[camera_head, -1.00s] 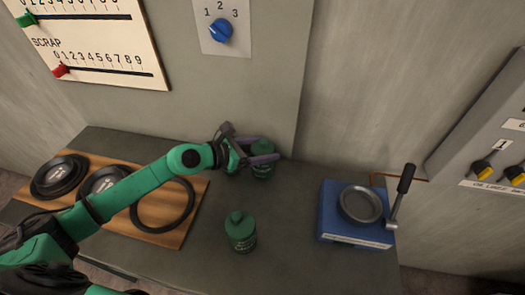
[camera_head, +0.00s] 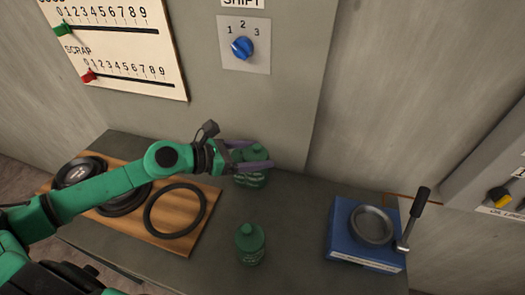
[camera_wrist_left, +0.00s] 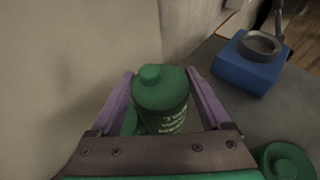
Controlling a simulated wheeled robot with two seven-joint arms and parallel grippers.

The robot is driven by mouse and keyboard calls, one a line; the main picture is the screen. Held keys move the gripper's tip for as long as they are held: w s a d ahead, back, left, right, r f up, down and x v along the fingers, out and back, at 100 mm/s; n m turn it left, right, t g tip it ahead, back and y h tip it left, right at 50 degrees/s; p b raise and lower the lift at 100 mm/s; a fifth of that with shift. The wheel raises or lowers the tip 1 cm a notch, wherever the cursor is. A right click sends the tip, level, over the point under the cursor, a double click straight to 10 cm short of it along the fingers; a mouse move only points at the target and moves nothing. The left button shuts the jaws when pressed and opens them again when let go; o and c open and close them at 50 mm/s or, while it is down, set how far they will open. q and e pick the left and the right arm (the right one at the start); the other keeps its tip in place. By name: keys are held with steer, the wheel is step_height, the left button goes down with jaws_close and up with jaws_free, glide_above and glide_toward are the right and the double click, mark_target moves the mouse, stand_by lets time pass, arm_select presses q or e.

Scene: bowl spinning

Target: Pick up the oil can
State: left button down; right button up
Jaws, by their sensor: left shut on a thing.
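A green oil can (camera_head: 256,155) with a round cap is at the back of the table, near the grey panel. My left gripper (camera_head: 250,158) is shut on this can, with its purple fingers on either side. In the left wrist view the can (camera_wrist_left: 162,92) sits between the fingers, cap toward the camera, its label partly visible. Another green shape (camera_wrist_left: 130,122) shows close beside it, partly hidden; I cannot tell what it is. I cannot tell whether the held can touches the table. A second, similar green can (camera_head: 250,244) stands upright at the front. My right gripper is not in view.
A wooden board (camera_head: 182,240) with black rings lies at left. A blue fixture (camera_head: 345,245) with a metal ring and black-handled lever stands at right. The dark table (camera_head: 300,220) is bare between the front can and the fixture. A panel with a blue knob (camera_head: 243,47) rises behind.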

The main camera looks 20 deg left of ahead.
arm_select(q)
steer(key=shift+s+a+r+p, duration=0.25)
steer(key=shift+s+a+p, duration=0.25)
steer(key=shift+p, duration=0.1)
steer(key=s+a+p, duration=0.5)
steer(key=s+a, duration=0.2)
steer(key=shift+s+a+f, duration=0.15)
steer(key=shift+a+f, duration=0.05)
steer(key=shift+a, duration=0.05)
